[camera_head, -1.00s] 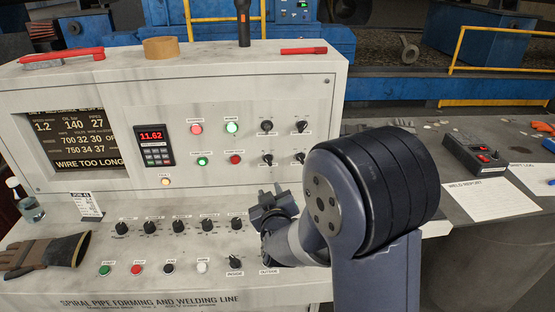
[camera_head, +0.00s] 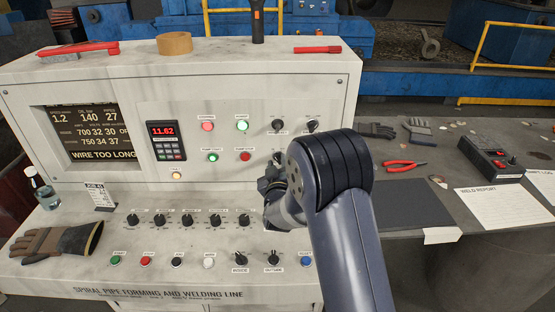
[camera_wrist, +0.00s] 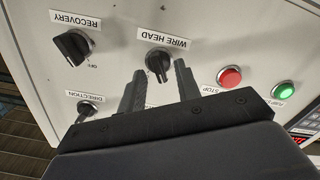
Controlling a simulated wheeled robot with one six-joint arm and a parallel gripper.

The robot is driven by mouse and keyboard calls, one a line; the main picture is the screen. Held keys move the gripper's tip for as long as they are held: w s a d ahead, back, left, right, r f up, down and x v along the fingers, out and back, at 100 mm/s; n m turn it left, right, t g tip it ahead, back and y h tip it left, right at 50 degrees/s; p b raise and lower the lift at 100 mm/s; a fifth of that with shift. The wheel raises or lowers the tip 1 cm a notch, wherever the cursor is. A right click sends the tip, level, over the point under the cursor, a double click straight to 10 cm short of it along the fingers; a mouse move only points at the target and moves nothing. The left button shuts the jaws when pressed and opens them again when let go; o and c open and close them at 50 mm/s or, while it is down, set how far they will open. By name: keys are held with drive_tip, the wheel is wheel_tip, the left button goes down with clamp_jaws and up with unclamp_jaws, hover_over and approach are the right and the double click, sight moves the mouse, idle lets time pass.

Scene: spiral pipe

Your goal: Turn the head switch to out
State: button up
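The WIRE HEAD knob (camera_wrist: 157,64) is a black rotary switch on the pale panel, its label upside down in the wrist view. My gripper (camera_wrist: 160,78) is open, with one dark finger on each side of the knob's lower part; I cannot tell whether they touch it. The knob's position marks are not readable. In the head view, my gripper (camera_head: 272,184) is in front of the upright panel, just below a black knob (camera_head: 278,157) right of a red button. My arm hides part of the panel there.
In the wrist view, the RECOVERY knob (camera_wrist: 73,46) and DIRECTION knob (camera_wrist: 88,106) are on the left, and red (camera_wrist: 230,77) and green (camera_wrist: 284,90) buttons on the right. A row of knobs (camera_head: 187,220) lies on the sloped desk. The right bench (camera_head: 470,145) holds pliers, gloves and papers.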

drive_tip(key=shift+w, duration=0.55)
drive_tip(key=shift+c, duration=0.4)
drive_tip(key=c, duration=0.6)
drive_tip(key=shift+o, duration=0.2)
